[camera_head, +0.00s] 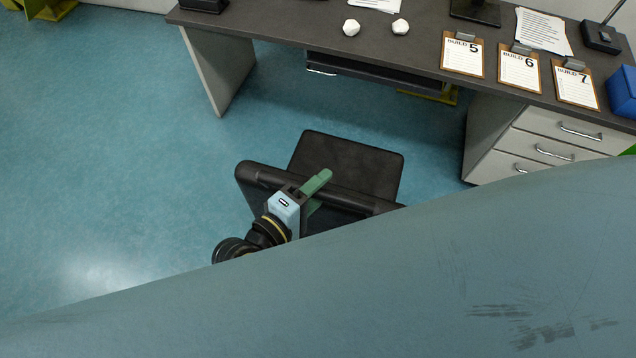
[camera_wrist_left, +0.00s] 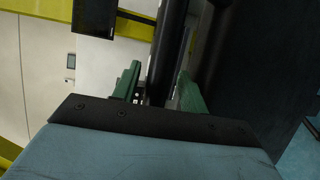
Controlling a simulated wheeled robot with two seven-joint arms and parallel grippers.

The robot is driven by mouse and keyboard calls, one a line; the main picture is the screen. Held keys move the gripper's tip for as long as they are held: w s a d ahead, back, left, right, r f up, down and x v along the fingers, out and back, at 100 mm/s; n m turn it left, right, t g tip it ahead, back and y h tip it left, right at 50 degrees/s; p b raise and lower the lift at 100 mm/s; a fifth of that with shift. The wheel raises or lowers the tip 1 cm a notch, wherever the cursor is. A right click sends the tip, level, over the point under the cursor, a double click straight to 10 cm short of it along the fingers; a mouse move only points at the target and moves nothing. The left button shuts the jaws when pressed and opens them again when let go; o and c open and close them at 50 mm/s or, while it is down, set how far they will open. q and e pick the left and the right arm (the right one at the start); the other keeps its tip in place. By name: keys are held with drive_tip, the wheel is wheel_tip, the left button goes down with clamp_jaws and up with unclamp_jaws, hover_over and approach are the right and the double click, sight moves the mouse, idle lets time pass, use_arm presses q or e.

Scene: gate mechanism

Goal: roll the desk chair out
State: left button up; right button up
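The desk chair is dark, with its seat (camera_head: 350,163) facing the desk and its backrest's padded top bar (camera_head: 258,178) on the near side. My left gripper (camera_head: 315,187) is at this top bar, with its green fingers pointing towards the desk. In the left wrist view, the two green fingers (camera_wrist_left: 160,88) stand apart, with a dark bar (camera_wrist_left: 168,50) between them. A gap shows beside the left finger; contact on the right side is unclear. The chair's lower part and base are hidden. My right gripper is in neither view.
The dark-topped desk (camera_head: 290,25) stands beyond the chair, with a side panel (camera_head: 215,70) at left and a drawer unit (camera_head: 535,145) at right. Clipboards (camera_head: 462,55) and papers lie on top. The blue floor (camera_head: 110,130) is clear to the left.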

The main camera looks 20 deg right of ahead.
use_arm(q)
drive_tip(key=shift+w, duration=0.2)
drive_tip(key=shift+r, duration=0.1)
drive_tip(key=v, duration=1.3)
drive_tip(key=shift+s+b, duration=0.2)
drive_tip(key=shift+b, duration=0.25)
drive_tip(key=shift+a, duration=0.15)
drive_tip(key=w+a+f+m+y+b, duration=0.1)
drive_tip(key=w+a+f+y, duration=0.25)
drive_tip(key=f, duration=0.55)
drive_tip(key=w+a+f+m+y+b, duration=0.15)
drive_tip(key=a+f, duration=0.35)
drive_tip(key=f, duration=0.5)
drive_tip(key=s+a+f+m+g+y+b, duration=0.1)
drive_tip(key=s+a+f+y, duration=0.2)
drive_tip(key=f, duration=0.5)
drive_tip(key=a+f+m+y, duration=0.2)
drive_tip(key=a+f, duration=0.4)
drive_tip(key=f, duration=0.1)
drive_tip(key=s+a+f+m+g+y+b, duration=0.1)
drive_tip(key=s+a+f+m+g, duration=0.1)
drive_tip(key=s+f, duration=0.6)
drive_tip(key=s+a+f+m+g+y+b, duration=0.1)
drive_tip(key=s+a+f+m+g+y, duration=0.1)
drive_tip(key=s+f, duration=0.6)
drive_tip(key=s+a+g, duration=0.1)
drive_tip(key=s+g, duration=0.1)
drive_tip(key=s, duration=0.5)
drive_tip(key=shift+s+a+y, duration=0.2)
drive_tip(key=shift+y, duration=0.1)
